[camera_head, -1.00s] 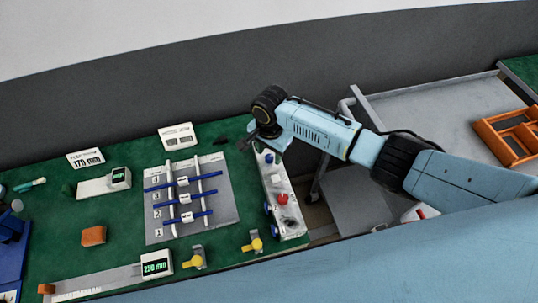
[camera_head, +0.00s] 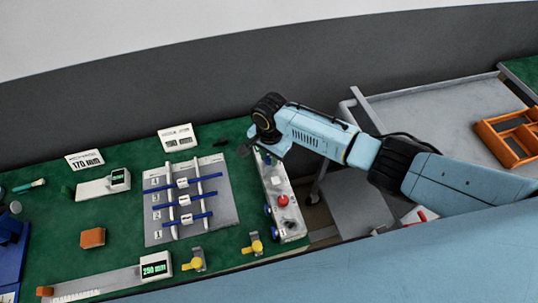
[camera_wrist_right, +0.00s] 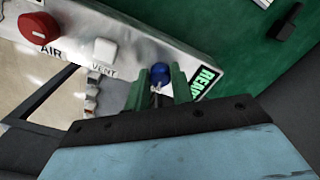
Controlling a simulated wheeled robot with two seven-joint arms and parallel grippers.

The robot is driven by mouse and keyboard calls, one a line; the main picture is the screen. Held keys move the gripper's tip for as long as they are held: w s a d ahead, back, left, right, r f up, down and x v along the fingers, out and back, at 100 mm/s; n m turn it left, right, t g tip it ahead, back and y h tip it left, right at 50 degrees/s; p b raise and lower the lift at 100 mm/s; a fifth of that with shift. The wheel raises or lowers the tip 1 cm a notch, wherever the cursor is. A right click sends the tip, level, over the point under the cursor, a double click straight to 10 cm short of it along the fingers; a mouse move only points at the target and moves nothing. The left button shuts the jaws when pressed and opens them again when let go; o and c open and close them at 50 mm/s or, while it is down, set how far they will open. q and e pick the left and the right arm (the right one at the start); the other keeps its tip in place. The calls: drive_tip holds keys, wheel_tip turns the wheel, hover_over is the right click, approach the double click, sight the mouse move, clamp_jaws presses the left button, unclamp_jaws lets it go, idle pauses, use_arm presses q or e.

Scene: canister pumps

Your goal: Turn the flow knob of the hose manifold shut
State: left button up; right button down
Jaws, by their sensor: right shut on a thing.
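The hose manifold (camera_head: 284,212) is a long pale box at the right end of the green bench. In the right wrist view its panel (camera_wrist_right: 128,22) carries a red knob (camera_wrist_right: 38,27) by the word AIR, a white knob (camera_wrist_right: 106,50) by VENT and a small round blue knob (camera_wrist_right: 160,72). My right gripper (camera_wrist_right: 159,82) has its green fingers on either side of the blue knob and is shut on it. In the head view my right gripper (camera_head: 250,146) is at the manifold's far end, and its wrist hides that end. My left gripper is out of view.
A grey board (camera_head: 225,225) with blue rods lies left of the manifold. Two yellow-handled fittings (camera_head: 256,246) (camera_head: 196,262) stand near the bench's front edge. A grey cart (camera_head: 430,108) with an orange tray (camera_head: 510,137) is at the right, beyond a gap.

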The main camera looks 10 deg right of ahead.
drive_tip(key=shift+r+n+p, duration=0.1)
drive_tip(key=shift+n+p, duration=0.85)
drive_tip(key=shift+n, duration=0.15)
drive_tip(key=n+p, duration=0.1)
drive_tip(key=n, duration=0.2)
drive_tip(key=shift+n, duration=0.3)
drive_tip(key=n+p, duration=0.1)
drive_tip(key=n, duration=0.3)
drive_tip(key=shift+d+n, duration=0.1)
drive_tip(key=shift+n, duration=0.2)
drive_tip(key=n, duration=0.5)
drive_tip(key=shift+p, duration=0.4)
drive_tip(key=shift+n, duration=0.3)
drive_tip(key=c, duration=1.2)
unclamp_jaws()
wheel_tip(320, 180, up, 13)
drive_tip(key=p, duration=0.2)
drive_tip(key=shift+d+r, duration=0.15)
